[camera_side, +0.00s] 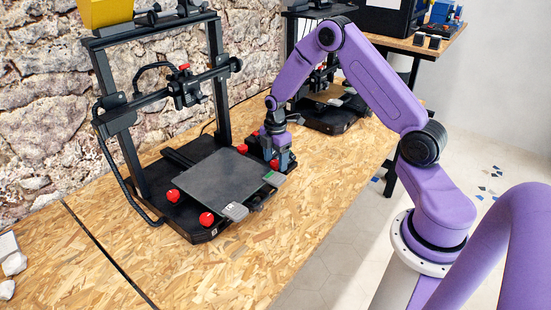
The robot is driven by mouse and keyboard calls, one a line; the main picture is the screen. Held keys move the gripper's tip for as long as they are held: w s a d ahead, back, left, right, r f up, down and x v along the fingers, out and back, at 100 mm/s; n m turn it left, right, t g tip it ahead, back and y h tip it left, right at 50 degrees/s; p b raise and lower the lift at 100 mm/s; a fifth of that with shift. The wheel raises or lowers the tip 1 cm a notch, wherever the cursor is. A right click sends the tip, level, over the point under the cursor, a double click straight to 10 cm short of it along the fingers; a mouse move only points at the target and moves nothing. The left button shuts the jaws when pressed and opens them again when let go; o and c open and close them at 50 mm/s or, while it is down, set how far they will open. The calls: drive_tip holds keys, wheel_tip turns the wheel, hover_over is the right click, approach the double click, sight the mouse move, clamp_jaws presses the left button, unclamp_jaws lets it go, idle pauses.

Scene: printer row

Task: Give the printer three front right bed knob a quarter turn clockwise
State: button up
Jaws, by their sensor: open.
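The near black printer (190,222) stands on the wooden bench, with a dark flat bed (215,178) and red knobs at the bed's corners. The front right bed knob (274,164) is a small red spot at the bed's right corner, largely hidden by my gripper. My gripper (279,165) points down at this corner with its dark jaws open, right at the knob. I cannot tell whether the jaws touch it. The other red knobs are the front left one (206,219), the back left one (172,196) and the back right one (242,149).
The printer's upright frame and crossbar (168,87) rise behind the bed. A second printer (335,116) stands farther along the bench. The bench front (270,250) is clear.

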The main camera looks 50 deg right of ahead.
drive_tip(key=c, duration=1.1)
drive_tip(key=shift+o, duration=0.2)
drive_tip(key=shift+m, duration=2.3)
drive_tip(key=o, duration=1.1)
drive_tip(key=shift+c, duration=0.2)
